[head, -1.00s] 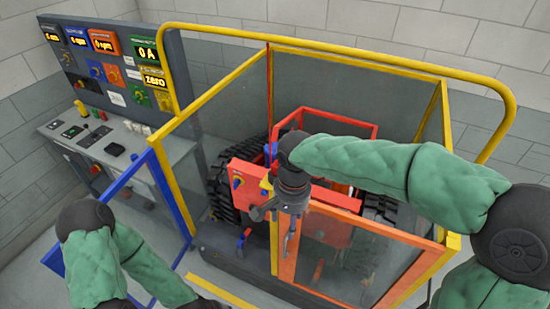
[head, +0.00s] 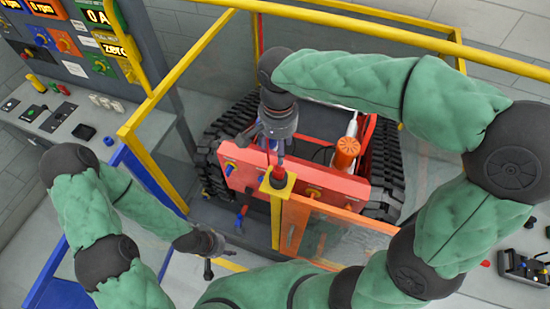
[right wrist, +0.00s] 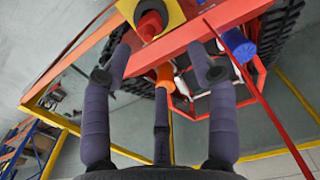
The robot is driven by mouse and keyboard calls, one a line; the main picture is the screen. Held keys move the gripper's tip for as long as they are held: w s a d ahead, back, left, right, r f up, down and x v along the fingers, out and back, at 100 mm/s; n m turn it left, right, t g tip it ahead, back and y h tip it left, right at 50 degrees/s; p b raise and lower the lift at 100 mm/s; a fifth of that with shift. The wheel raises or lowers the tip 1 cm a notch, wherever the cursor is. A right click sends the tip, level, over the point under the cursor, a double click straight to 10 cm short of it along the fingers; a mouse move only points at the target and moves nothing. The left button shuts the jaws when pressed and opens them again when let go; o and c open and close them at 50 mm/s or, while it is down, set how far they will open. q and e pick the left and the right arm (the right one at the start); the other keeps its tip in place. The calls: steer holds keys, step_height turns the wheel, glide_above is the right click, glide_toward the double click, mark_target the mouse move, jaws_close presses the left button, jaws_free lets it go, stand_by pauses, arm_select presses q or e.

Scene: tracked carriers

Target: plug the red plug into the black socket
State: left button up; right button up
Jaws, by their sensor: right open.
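A red plug-like piece with a dark end (right wrist: 150,22) sits on a yellow plate (right wrist: 172,12) in the right wrist view. In the head view the red piece (head: 278,173) stands on the yellow-topped post at the enclosure's front. My right gripper (head: 280,158) is just above it, pointing down, open, with nothing seen between its fingers; in the right wrist view the fingers (right wrist: 165,62) are apart. My left gripper (head: 208,262) is low at the enclosure's left front, its jaws too small to judge. I cannot make out the black socket for certain.
A red-fronted tracked carrier (head: 250,172) stands inside the yellow-railed glass enclosure (head: 340,28). An orange-framed glass gate (head: 292,225) is beside the post. A blue-framed panel (head: 150,190) is at left. A control console (head: 40,120) stands behind it.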

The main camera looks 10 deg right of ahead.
mark_target(279, 169)
steer(key=shift+s+f, duration=0.4)
steer(key=shift+f, duration=0.25)
steer(key=shift+s+f, duration=0.35)
steer(key=shift+f, duration=0.25)
steer(key=shift+w+f, duration=0.4)
steer(key=shift+f, duration=0.4)
steer(key=shift+w+f, duration=0.15)
steer(key=shift+f, duration=0.1)
steer(key=f, duration=0.2)
steer(key=s+f+p, duration=0.1)
steer(key=f, duration=0.1)
steer(key=shift+s+d, duration=0.1)
steer(key=shift+w+f, duration=0.2)
steer(key=shift+f, duration=0.25)
steer(key=shift+s, duration=0.15)
steer(key=c, duration=0.3)
jaws_close()
